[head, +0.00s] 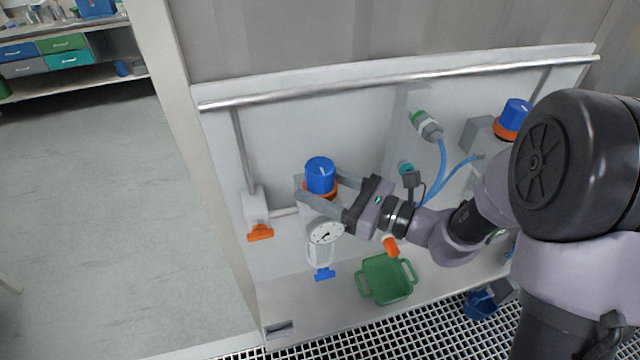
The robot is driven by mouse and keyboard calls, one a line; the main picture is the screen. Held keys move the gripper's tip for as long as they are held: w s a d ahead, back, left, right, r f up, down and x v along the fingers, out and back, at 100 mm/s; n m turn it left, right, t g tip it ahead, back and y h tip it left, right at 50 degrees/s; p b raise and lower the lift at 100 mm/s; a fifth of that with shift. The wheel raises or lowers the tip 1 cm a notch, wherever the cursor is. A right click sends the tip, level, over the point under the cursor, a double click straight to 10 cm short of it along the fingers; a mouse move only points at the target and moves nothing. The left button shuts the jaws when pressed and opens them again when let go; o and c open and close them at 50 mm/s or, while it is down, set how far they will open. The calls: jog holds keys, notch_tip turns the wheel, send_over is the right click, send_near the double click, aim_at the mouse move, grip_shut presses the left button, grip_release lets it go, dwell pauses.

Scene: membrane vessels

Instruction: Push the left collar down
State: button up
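The left collar (332,194) is an orange ring just below a blue knob (320,174), on a grey fitting with a round gauge (326,233). My gripper (317,181) reaches in from the right, with its two grey fingers spread apart on either side of the knob and collar. It looks open. I cannot tell whether the fingers touch the collar, whose near side is partly hidden by a finger. A second orange collar (506,133) sits under another blue knob (516,114) at the right.
A metal rail (400,77) runs along the top of the panel. An orange-handled valve (260,232) is left of the gauge. A green tray (386,280) lies below my gripper. Blue hoses (441,165) hang behind my arm. The floor at left is clear.

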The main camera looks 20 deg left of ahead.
grip_shut()
jog(key=shift+f+b, duration=0.75)
jog(key=shift+f, duration=0.1)
jog(key=shift+s+r, duration=0.1)
jog(key=shift+r, duration=0.05)
jog(key=o, duration=0.7)
grip_release()
jog(key=shift+c, duration=0.2)
jog(key=p+v, duration=0.1)
jog(key=v, duration=1.6)
jog(key=shift+d+p, duration=0.2)
jog(key=shift+p, duration=0.15)
